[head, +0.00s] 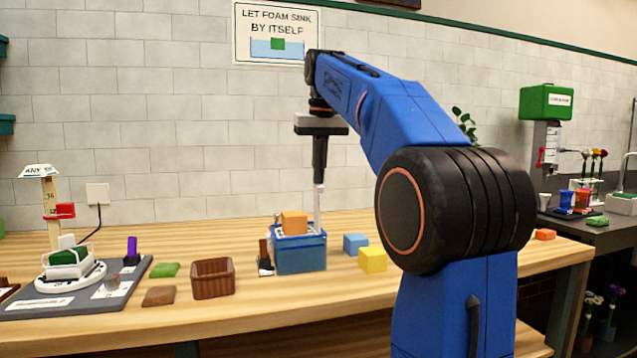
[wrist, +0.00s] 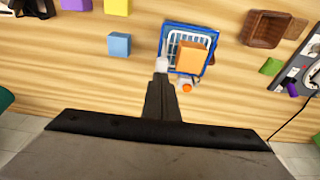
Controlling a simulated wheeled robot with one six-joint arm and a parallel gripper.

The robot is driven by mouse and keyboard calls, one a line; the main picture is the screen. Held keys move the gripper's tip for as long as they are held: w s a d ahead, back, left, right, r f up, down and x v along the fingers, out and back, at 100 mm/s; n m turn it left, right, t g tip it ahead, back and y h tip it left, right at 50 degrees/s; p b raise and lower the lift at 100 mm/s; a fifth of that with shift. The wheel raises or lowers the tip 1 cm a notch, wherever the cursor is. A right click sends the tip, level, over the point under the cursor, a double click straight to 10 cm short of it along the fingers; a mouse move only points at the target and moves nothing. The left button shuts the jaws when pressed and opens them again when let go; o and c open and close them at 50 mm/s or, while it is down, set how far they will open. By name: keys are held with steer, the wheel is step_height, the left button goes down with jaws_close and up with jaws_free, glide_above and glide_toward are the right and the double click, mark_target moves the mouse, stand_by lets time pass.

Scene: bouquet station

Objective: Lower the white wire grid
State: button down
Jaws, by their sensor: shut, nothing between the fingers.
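The blue tub (head: 301,258) stands on the wooden counter, and it also shows in the wrist view (wrist: 168,36). The white wire grid (wrist: 176,42) shows inside the tub, partly hidden by an orange block (head: 294,223), which also shows in the wrist view (wrist: 191,57). A white upright post (head: 318,208) rises at the tub's right side. My gripper (head: 319,180) points down, shut and empty, right over the post's top. In the wrist view the fingertips (wrist: 160,78) are close to the post's white top (wrist: 162,64). I cannot tell whether they touch.
Blue (head: 355,243) and yellow (head: 372,259) blocks lie right of the tub. A brown basket (head: 213,278) and a small dark stand (head: 265,258) are to its left. Farther left is a grey board (head: 75,292) with a scale. A wall sign (head: 277,32) reads "LET FOAM SINK BY ITSELF".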

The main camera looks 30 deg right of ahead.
mark_target(319, 196)
steer(key=shift+f, duration=1.7)
steer(key=shift+x, duration=0.85)
steer(key=shift+s+f, duration=0.2)
steer(key=shift+f, duration=0.6)
steer(key=shift+w+v, duration=0.25)
steer(key=shift+v, duration=0.95)
steer(key=shift+w+v, duration=0.25)
steer(key=shift+v, duration=0.95)
steer(key=shift+d+r, duration=0.1)
steer(key=shift+r, duration=0.05)
